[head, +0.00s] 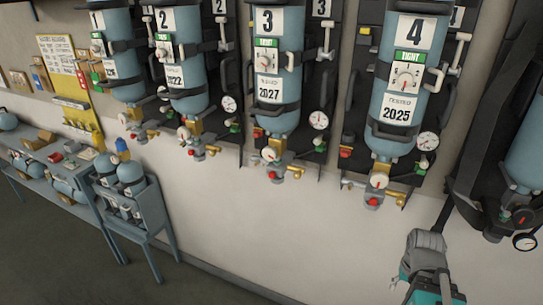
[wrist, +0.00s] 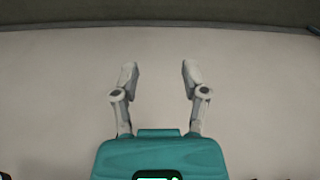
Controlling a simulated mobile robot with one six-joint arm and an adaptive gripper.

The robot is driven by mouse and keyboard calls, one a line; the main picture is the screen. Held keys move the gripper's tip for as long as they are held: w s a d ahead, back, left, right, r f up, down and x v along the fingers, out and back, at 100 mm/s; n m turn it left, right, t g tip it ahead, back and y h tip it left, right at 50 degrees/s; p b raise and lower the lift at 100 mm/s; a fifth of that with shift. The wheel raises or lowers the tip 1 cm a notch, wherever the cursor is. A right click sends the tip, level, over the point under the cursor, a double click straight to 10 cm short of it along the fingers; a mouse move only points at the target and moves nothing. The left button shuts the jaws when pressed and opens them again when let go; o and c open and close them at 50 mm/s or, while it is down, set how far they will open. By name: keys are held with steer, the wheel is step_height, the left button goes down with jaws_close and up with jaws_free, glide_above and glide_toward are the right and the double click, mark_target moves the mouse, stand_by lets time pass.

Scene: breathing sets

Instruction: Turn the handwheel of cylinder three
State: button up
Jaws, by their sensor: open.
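Cylinder three (head: 277,90) is a blue bottle mounted upright on the wall rack, with a "3" sign, a green label and a "2027" card. A small dial-like part sits below the green label. At its bottom are a brass valve, a round white-faced part and a red knob (head: 272,174); I cannot tell for sure which part is the handwheel. My gripper (wrist: 158,78) is open and empty in the wrist view, with pale wall behind it. In the head view it is low at the right, below cylinder four and well apart from cylinder three.
Cylinder four (head: 399,85) hangs right of cylinder three, with cylinder two (head: 187,60) and cylinder one to its left. Another cylinder (head: 525,150) is at the right edge. A blue stand (head: 150,212) with bottles is at left. The wall below the cylinders is clear.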

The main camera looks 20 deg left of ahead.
steer(key=shift+a, duration=0.1)
steer(key=o, duration=0.6)
steer(key=shift+a, duration=0.15)
steer(key=shift+w+a+r, duration=0.1)
steer(key=shift+w+a, duration=0.05)
steer(key=w+a+r+m+t+h+p, duration=0.1)
steer(key=w+a+r+t+h, duration=0.2)
steer(key=a, duration=0.4)
steer(key=w+a+r+m+t+h+p, duration=0.1)
steer(key=w+a+r+m+t, duration=0.2)
steer(key=a, duration=0.4)
steer(key=w+a+r+t+h+p, duration=0.2)
steer(key=a+r+t, duration=0.1)
steer(key=a+r, duration=0.3)
steer(key=s+a+r+t+y, duration=0.1)
steer(key=s+a+r+t, duration=0.1)
steer(key=a, duration=0.6)
steer(key=s+a+r+t+y+p, duration=0.1)
steer(key=a+r+t, duration=0.3)
steer(key=a, duration=0.5)
steer(key=s+a+r+t+y, duration=0.2)
steer(key=s+a+r+t, duration=0.1)
steer(key=a+r, duration=0.3)
steer(key=a, duration=0.2)
steer(key=shift+a+y+p, duration=0.3)
steer(key=shift+a+y, duration=0.1)
